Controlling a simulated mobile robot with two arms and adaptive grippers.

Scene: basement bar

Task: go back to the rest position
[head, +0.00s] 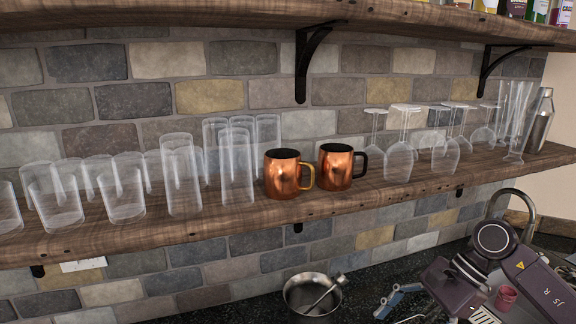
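My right arm (490,262) comes in at the lower right, over the dark counter and below the shelf. My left arm and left gripper are not in the head view. I cannot see anything held.
A wooden shelf (250,228) carries several clear glasses (125,190), two copper mugs (284,175) (336,168), upturned stemmed glasses (400,160) and a shaker (538,120).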

